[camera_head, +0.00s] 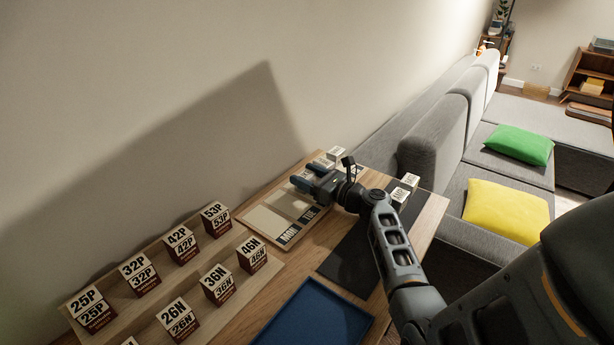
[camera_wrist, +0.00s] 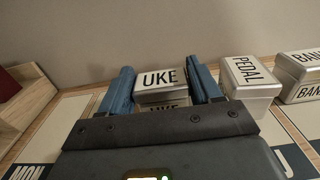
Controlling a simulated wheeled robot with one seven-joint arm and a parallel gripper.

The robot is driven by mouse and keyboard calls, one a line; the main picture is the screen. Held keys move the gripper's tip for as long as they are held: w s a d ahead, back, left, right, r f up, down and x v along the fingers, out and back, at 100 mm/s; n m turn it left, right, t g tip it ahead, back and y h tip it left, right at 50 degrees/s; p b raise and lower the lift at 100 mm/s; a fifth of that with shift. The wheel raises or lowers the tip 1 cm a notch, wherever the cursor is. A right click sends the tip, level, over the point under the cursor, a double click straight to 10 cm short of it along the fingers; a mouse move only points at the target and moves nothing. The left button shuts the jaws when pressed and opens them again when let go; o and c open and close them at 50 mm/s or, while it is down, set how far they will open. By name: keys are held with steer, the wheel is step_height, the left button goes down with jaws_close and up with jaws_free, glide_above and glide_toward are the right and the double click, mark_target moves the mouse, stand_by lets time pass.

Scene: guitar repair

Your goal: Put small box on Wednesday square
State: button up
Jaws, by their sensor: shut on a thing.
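My gripper (camera_wrist: 166,85) is shut on a small silver box with a white label reading UKE (camera_wrist: 161,78); a blue finger stands on each side of it. In the head view my gripper (camera_head: 309,181) is over the day board (camera_head: 268,222) and hides the held box. The board's MON label (camera_head: 289,234) and TUE label (camera_head: 309,213) show. The Wednesday square is not readable; my gripper and arm cover that part. I cannot tell whether the UKE box touches the board.
A PEDAL box (camera_wrist: 251,77) and a BANJO box (camera_wrist: 300,72), partly cut off, stand right of the held box. Two white-topped boxes (camera_head: 405,189) stand on a dark mat (camera_head: 352,262). A blue tray (camera_head: 315,318) lies in front. Labelled blocks (camera_head: 180,244) fill the left rack.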

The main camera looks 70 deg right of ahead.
steer(key=o, duration=1.1)
steer(key=shift+r, duration=0.2)
steer(key=v, duration=1.2)
steer(key=shift+f+b, duration=0.1)
steer(key=shift+b, duration=0.2)
